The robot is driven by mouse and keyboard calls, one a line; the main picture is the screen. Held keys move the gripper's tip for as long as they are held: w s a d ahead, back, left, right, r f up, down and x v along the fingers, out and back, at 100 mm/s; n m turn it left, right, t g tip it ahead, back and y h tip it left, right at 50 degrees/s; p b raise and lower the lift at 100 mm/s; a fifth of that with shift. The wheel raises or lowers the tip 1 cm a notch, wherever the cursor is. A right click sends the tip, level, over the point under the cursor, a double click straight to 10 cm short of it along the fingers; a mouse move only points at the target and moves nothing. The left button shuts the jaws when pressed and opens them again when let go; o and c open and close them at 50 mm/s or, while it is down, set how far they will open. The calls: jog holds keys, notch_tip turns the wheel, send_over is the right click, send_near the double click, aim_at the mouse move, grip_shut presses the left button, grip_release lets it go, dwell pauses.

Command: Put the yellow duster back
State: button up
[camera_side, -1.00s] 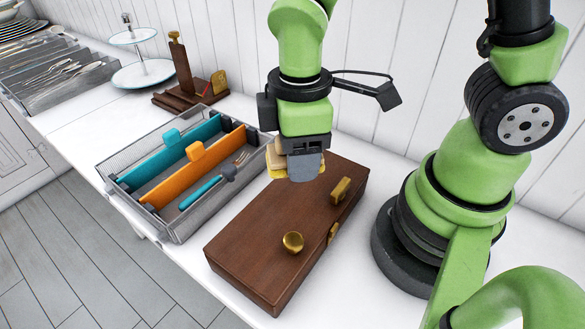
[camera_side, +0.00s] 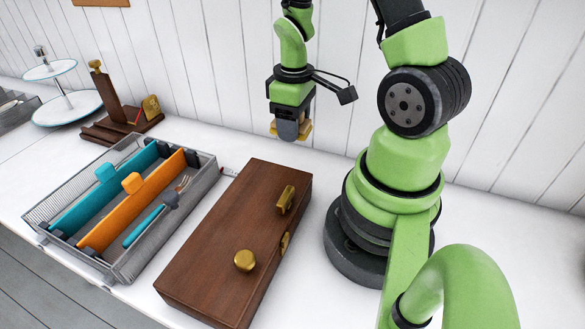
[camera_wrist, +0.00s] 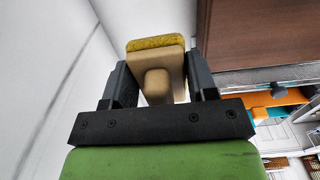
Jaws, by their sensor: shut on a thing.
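The yellow duster has a pale beige body and a yellow pad. In the wrist view, the duster (camera_wrist: 155,43) sits between the two dark fingers of my gripper (camera_wrist: 160,75), which is shut on its beige body. In the side view, my gripper (camera_side: 290,130) is raised near the back wall, beyond the far end of the wooden box. Only edges of the duster (camera_side: 305,130) show there, partly hidden by the fingers. It appears held clear of the white counter.
The closed brown wooden box (camera_side: 215,225) has brass fittings. To its left is a grey mesh tray (camera_side: 125,272) with teal and orange dividers and a teal-handled utensil. A wooden stand (camera_side: 113,112) and a two-tier stand (camera_side: 68,108) are farther back. Counter behind the box is clear.

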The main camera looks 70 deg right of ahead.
aim_at(295, 162)
notch_tip(295, 162, down, 10)
jog(key=shift+d, duration=0.1)
dwell(0.4)
jog(key=o, duration=0.9)
jog(key=shift+f, duration=0.15)
